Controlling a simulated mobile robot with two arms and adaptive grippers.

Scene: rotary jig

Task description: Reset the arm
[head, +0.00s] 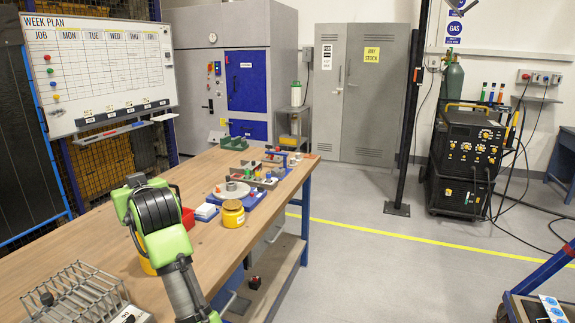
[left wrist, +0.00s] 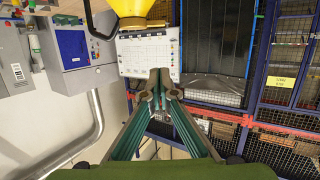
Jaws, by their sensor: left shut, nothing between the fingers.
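A round grey disc (head: 231,190), which looks like the rotary jig, sits on a blue base on the workbench, with small coloured parts behind it. My left arm rises at the lower left of the head view, in front of the bench and left of the disc. Its fingers cannot be made out there. In the left wrist view my left gripper (left wrist: 160,82) is shut and empty, its fingertips together in front of the whiteboard (left wrist: 150,57). The gripper is apart from the jig, which I cannot identify in the wrist view. My right gripper is not in view.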

